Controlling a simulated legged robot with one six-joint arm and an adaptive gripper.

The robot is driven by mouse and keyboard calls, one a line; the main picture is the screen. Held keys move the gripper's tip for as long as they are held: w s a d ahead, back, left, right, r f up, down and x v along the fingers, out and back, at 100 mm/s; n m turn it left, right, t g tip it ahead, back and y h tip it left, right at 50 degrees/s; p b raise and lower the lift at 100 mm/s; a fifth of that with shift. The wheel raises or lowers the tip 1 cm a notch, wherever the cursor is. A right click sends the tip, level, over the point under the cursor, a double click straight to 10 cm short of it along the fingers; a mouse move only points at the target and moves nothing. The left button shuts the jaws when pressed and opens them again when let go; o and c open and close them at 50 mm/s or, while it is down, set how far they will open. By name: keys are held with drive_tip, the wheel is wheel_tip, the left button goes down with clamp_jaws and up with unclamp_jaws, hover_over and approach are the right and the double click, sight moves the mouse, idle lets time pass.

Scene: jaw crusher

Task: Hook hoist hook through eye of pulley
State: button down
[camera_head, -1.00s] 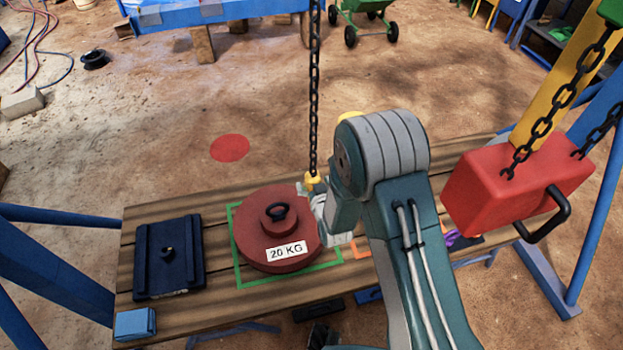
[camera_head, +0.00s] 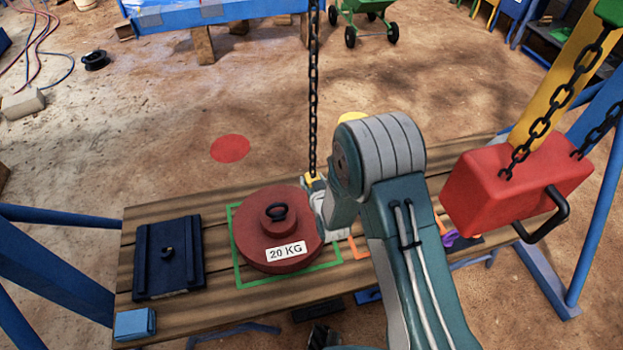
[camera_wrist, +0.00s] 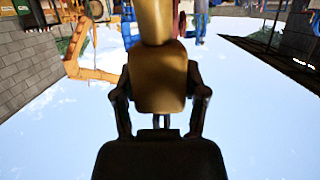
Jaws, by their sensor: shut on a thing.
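The hoist hook's yellow block (camera_head: 312,180) hangs at the bottom of a black chain (camera_head: 314,90), beside the red weight's upper right edge. My gripper (camera_head: 322,192) is around it, partly hidden by my arm. In the wrist view my gripper (camera_wrist: 159,88) is shut on the yellow hook block (camera_wrist: 158,60), which fills the space between the fingers. The hook's tip cannot be made out. No part is clearly a pulley. The hook is apart from this eye.
The wooden bench (camera_head: 215,290) also carries a dark blue plate (camera_head: 168,262) with a small eye and a light blue block (camera_head: 135,323). A green outline (camera_head: 242,284) surrounds the weight. A red block (camera_head: 515,185) hangs on chains at right.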

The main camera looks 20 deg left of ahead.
drive_tip(key=f+v, duration=0.1)
drive_tip(key=v, duration=0.9)
drive_tip(key=shift+s, duration=0.2)
idle(1.0)
drive_tip(key=shift+f, duration=0.1)
drive_tip(key=s+a, duration=0.6)
drive_tip(key=a, duration=0.2)
drive_tip(key=shift+s+a, duration=0.25)
drive_tip(key=shift+a, duration=0.1)
idle(1.6)
drive_tip(key=shift+r+x, duration=0.2)
drive_tip(key=shift+x, duration=0.9)
drive_tip(key=shift+r+x, duration=0.15)
drive_tip(key=shift+x, duration=1)
drive_tip(key=shift+w, duration=0.15)
drive_tip(key=shift+w+a+r, duration=0.1)
drive_tip(key=shift+w+a, duration=0.35)
drive_tip(key=shift+w, duration=0.25)
drive_tip(key=shift+w+a, duration=0.45)
drive_tip(key=shift+w, duration=0.2)
